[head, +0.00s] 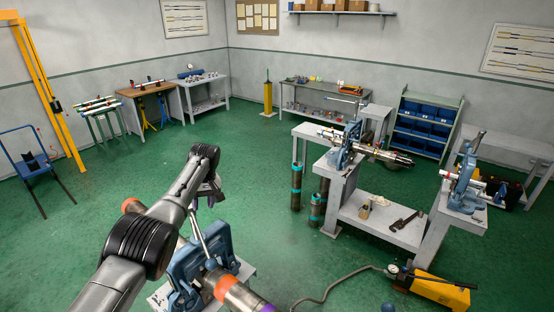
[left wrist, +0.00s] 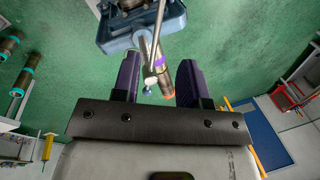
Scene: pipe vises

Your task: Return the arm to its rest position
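My left arm (head: 150,225) reaches in from the lower left of the head view and bends downward at its far end. My left gripper (head: 210,192) is partly hidden behind the arm there, above and beside the near blue vise (head: 215,245). In the left wrist view its two purple fingers (left wrist: 158,75) stand apart. A pipe end with purple and orange bands (left wrist: 160,62) and a thin vise handle (left wrist: 157,40) show between the fingers in the picture; no contact is visible. My right gripper is not in view.
The near vise holds a pipe with an orange band (head: 225,287). A bench (head: 385,215) with another blue vise (head: 348,145) and pipe stands at centre right. A yellow pump (head: 440,290) with a hose lies on the floor.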

